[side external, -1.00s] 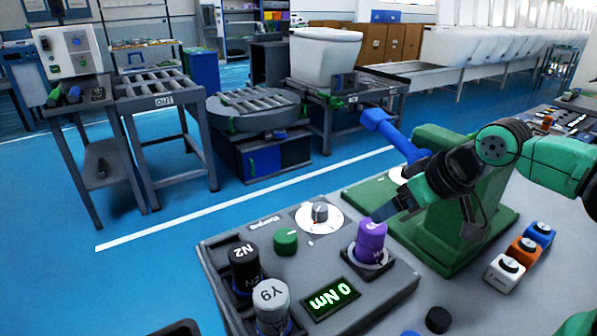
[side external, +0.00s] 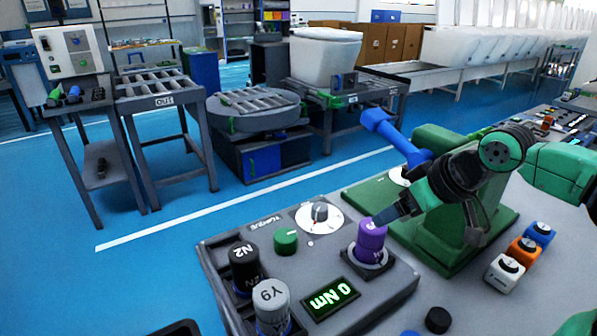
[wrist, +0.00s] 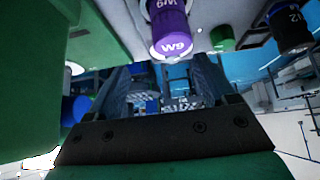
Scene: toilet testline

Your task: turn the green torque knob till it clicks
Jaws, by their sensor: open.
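The green torque knob (side external: 286,240) is a short round knob on the grey panel box (side external: 330,215), left of a white dial. It also shows in the wrist view (wrist: 222,38), near the top. My gripper (side external: 382,217) is close to the purple cylinder marked W9 (side external: 371,240), to the right of the knob and apart from it. In the wrist view the two dark fingers of my gripper (wrist: 163,78) stand apart with nothing between them. The side view does not show whether the fingertips touch the purple cylinder.
A white dial (side external: 319,216) with a grey knob sits beside the green knob. Cylinders marked N2 (side external: 246,268) and Y9 (side external: 271,305) stand along the panel's left side. A green display (side external: 332,298) reads 0 Nm. White, orange and blue blocks (side external: 523,250) stand at right.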

